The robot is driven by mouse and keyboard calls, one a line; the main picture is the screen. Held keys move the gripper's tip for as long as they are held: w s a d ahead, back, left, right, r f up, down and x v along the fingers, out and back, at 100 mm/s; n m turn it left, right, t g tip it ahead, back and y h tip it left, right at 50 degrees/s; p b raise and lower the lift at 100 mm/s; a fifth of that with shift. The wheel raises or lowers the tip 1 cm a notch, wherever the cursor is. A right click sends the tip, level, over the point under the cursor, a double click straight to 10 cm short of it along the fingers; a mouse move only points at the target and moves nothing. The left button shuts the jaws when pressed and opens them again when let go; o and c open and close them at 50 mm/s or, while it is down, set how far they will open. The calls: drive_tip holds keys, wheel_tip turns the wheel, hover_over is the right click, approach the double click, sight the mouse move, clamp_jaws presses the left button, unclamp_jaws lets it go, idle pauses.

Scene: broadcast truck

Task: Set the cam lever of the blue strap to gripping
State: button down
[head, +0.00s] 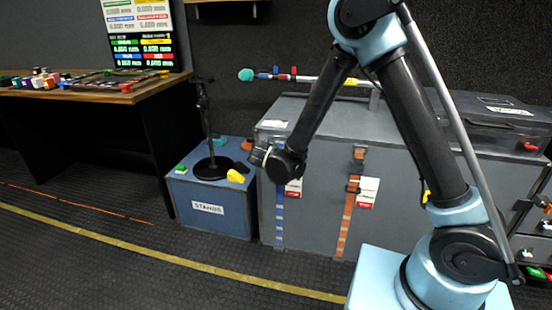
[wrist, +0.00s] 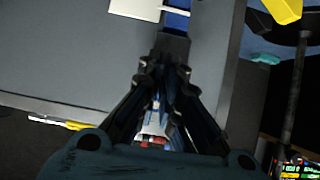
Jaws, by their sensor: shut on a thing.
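The blue strap (head: 280,220) runs down the front of a large grey case, with a red-and-white tag (head: 294,188) beside it. In the wrist view a short piece of the blue strap (wrist: 177,18) shows at the top, with a white tag (wrist: 135,9) beside it. My gripper (head: 258,156) is at the upper part of this strap. In the wrist view my gripper (wrist: 165,65) has its fingers close together at a dark piece (wrist: 173,46) on the strap, which looks like the cam lever. The fingers hide much of it, so its exact angle cannot be told.
An orange strap (head: 347,220) with its own tag is to the right on the same case. A blue box (head: 210,205) marked STANDS, bearing a black stand and a yellow piece (head: 236,176), is close on the left. The floor in front is clear.

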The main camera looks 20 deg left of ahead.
drive_tip(key=shift+s+a+f, duration=0.2)
drive_tip(key=shift+s+a, duration=0.05)
drive_tip(key=shift+s, duration=0.4)
drive_tip(key=shift+s+a+f, duration=0.15)
drive_tip(key=shift+s+a, duration=0.1)
drive_tip(key=shift+s, duration=0.35)
